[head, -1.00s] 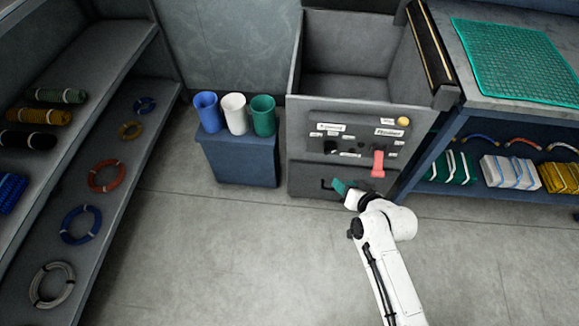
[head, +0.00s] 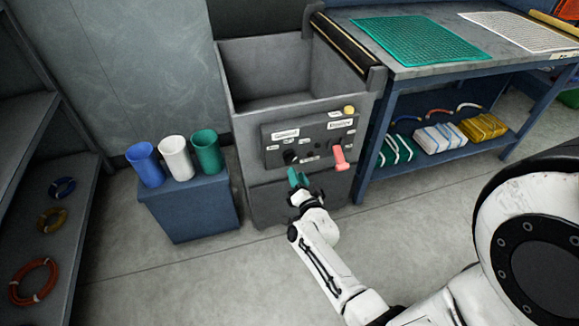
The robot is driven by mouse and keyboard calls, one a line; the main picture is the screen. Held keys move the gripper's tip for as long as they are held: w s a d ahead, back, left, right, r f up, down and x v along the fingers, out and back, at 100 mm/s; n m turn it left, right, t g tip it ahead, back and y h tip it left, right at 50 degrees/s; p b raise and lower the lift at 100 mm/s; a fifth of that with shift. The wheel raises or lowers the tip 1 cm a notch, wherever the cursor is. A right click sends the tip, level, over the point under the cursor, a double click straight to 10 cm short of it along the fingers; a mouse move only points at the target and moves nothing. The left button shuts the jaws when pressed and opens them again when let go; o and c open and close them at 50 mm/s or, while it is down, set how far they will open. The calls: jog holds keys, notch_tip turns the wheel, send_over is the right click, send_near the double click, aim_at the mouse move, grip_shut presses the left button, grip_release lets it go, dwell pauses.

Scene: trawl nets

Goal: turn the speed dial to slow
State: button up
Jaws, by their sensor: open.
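The machine's dark control panel (head: 312,139) is on the front of a grey bin-like unit. A small black dial (head: 289,157) sits at the panel's lower left, with small white labels around it. The labels are too small to read, and I cannot tell which way the dial points. My gripper (head: 297,177), with teal fingers, is open just below the dial, in front of the panel's lower edge. It looks apart from the dial, but the depth gap is hard to judge.
A pink-red lever (head: 340,158) sticks out right of the dial, and a yellow button (head: 349,110) is at the panel's top right. A blue stand (head: 190,208) with blue, white and green cups is on the left. A workbench (head: 415,68) is on the right. The floor in front is clear.

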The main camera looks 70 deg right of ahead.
aim_at(292, 162)
jog(key=x, duration=0.6)
jog(key=shift+d+b, duration=0.15)
jog(key=shift+b, duration=0.25)
grip_shut()
